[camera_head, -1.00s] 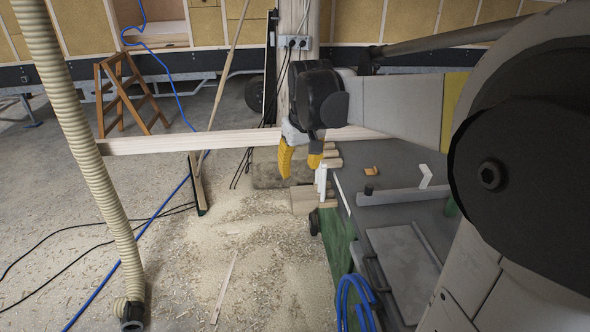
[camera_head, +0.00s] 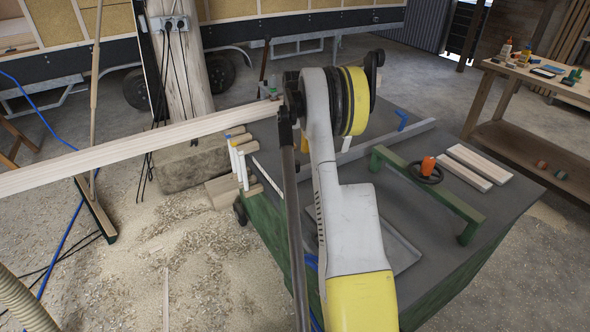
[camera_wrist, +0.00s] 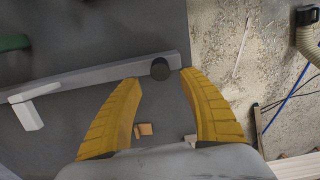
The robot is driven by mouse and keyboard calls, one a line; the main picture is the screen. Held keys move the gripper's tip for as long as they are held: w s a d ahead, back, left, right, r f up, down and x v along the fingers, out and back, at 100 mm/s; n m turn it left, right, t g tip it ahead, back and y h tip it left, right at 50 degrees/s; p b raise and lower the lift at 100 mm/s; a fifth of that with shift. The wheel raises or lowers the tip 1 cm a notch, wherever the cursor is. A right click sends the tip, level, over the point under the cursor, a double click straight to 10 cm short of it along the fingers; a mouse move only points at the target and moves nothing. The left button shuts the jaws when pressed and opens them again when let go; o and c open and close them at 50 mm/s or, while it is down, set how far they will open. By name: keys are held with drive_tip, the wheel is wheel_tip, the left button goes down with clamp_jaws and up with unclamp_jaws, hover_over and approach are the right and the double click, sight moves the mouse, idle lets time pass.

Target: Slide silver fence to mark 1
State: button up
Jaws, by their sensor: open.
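The silver fence (camera_head: 385,141) is a long grey bar lying across the dark tabletop (camera_head: 469,205). Its near-left part is hidden behind my arm in the head view. In the wrist view the fence (camera_wrist: 95,78) has a pale angled bracket (camera_wrist: 29,114) at left and a dark round knob (camera_wrist: 160,68) near its right end. My gripper (camera_wrist: 160,76) is open, with its yellow fingers on either side of the knob in the picture; contact cannot be told. In the head view the gripper is mostly hidden by my arm. I cannot read any mark 1.
A small orange-tan block (camera_wrist: 145,130) lies between the fingers in the wrist view. White posts (camera_head: 240,168) stand at the table's left edge. A green bar frame (camera_head: 430,188) and pale planks (camera_head: 478,165) lie right. A long wooden beam (camera_head: 140,145) reaches the table's back left.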

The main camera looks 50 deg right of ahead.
sight(295, 161)
wheel_tip(295, 161, down, 6)
drive_tip(key=shift+w+f+b, duration=0.1)
drive_tip(key=shift+b, duration=0.8)
clamp_jaws()
